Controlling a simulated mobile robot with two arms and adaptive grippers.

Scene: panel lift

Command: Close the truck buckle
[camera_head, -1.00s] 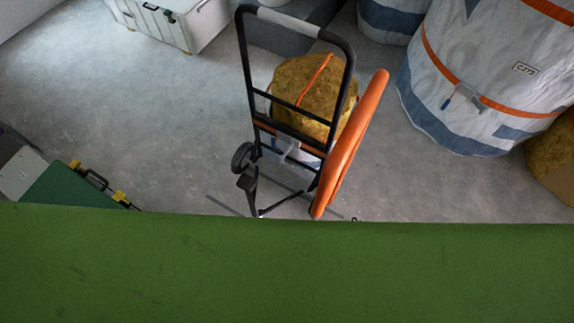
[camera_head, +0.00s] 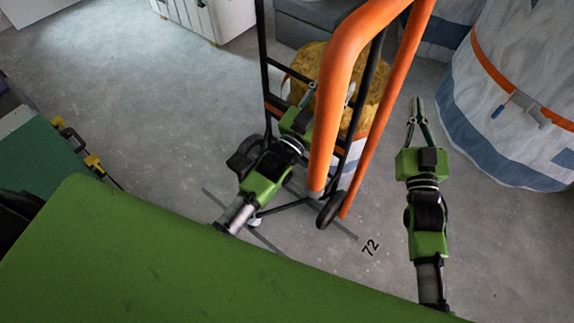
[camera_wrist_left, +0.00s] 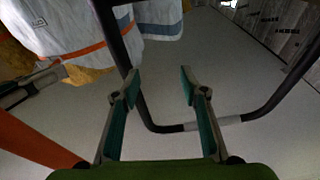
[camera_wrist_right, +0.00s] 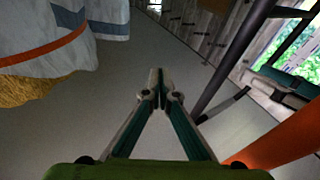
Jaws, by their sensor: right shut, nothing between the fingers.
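The hand truck (camera_head: 264,60) has a black frame and stands in the middle of the head view. In the head view that area is mostly hidden behind the orange tube and my left arm. My left gripper (camera_head: 309,96) is at the truck frame, its fingers apart and empty in the left wrist view (camera_wrist_left: 157,82). My right gripper (camera_head: 416,103) is right of the truck, shut and empty, apart from everything.
A yellow bundle (camera_head: 312,58) sits behind the frame. A large white and blue bag (camera_head: 500,70) with an orange strap and its own buckle (camera_head: 520,108) stands at right.

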